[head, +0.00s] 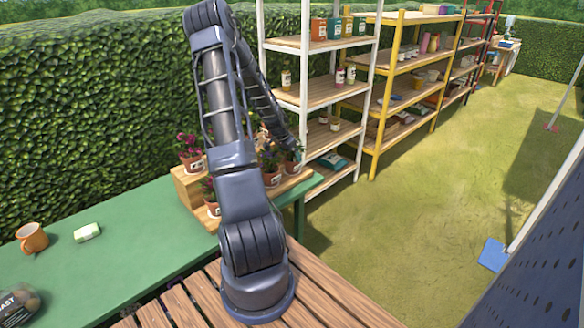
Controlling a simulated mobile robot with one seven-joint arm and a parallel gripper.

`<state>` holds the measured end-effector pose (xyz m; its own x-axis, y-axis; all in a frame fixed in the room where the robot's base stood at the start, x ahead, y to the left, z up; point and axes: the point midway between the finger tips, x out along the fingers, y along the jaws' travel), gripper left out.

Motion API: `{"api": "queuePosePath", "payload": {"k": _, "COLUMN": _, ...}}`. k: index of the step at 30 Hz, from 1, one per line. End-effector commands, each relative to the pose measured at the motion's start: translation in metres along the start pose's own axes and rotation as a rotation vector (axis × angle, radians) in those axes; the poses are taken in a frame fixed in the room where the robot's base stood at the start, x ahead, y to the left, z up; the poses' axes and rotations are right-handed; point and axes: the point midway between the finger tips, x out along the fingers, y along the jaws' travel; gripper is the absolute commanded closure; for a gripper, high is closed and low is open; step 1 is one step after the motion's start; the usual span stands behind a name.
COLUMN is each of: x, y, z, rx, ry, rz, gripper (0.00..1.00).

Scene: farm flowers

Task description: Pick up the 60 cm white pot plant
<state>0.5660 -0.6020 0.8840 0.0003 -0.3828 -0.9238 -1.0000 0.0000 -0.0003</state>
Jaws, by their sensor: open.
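Several terracotta pots with white labels stand on a stepped wooden stand (187,188). The label text is too small to read, so I cannot tell which is the 60 cm white pot plant. One pot with magenta flowers (191,161) is on the left upper step. Another pot (213,208) is lower down, partly behind my arm. Two more pots (271,179) are right of my arm, and pale blooms near them are partly covered. My gripper (297,153) is open at the end of my lowered forearm, close to the right-hand pots; its fingers are hardly visible.
The stand is on a green table (130,243) with an orange mug (32,237), a small pale green block (87,232) and a dark jar (17,304). White shelving (320,93) and yellow shelving (396,68) stand behind. Grass at right is mostly clear; a blue broom or dustpan (492,254) is there.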

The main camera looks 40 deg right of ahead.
Motion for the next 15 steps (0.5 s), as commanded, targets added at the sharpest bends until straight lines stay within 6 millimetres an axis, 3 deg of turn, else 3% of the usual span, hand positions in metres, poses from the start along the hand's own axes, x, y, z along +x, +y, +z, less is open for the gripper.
{"api": "queuePosePath", "payload": {"k": 10, "x": 0.028, "y": 0.001, "z": 0.000, "rx": 0.001, "ry": -0.001, "rz": 0.001, "gripper": 0.00}}
{"api": "queuePosePath", "payload": {"k": 15, "x": 0.051, "y": 0.002, "z": 0.000, "rx": 0.000, "ry": -0.001, "rz": 0.002, "gripper": 0.00}}
